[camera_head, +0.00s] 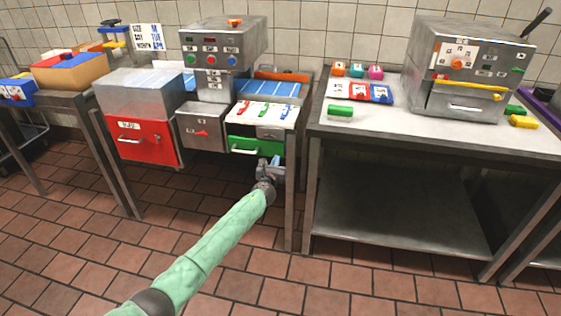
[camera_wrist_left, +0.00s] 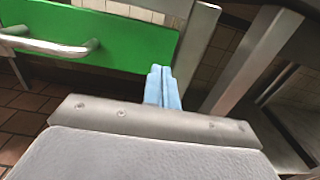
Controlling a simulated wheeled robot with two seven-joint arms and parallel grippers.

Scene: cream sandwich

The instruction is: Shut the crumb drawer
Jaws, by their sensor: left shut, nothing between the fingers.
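A drawer with a green front (camera_head: 240,143) and a pale bar handle sits under the right part of the steel machine. I cannot read a label naming it the crumb drawer, and how far it stands out is hard to tell. My left gripper (camera_head: 276,162) is shut and empty at the lower right of this front. In the left wrist view the green front (camera_wrist_left: 120,42) and its handle (camera_wrist_left: 45,46) are at the upper left. The blue fingertips (camera_wrist_left: 163,88) are together by its lower right edge; contact is unclear. My right gripper is not in view.
A red-fronted drawer (camera_head: 142,142) and a small steel drawer (camera_head: 201,133) are to the left. A steel table (camera_head: 420,118) with a boxy machine (camera_head: 466,72) stands at the right. A table leg (camera_head: 291,205) is close beside my left gripper. Tiled floor in front is open.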

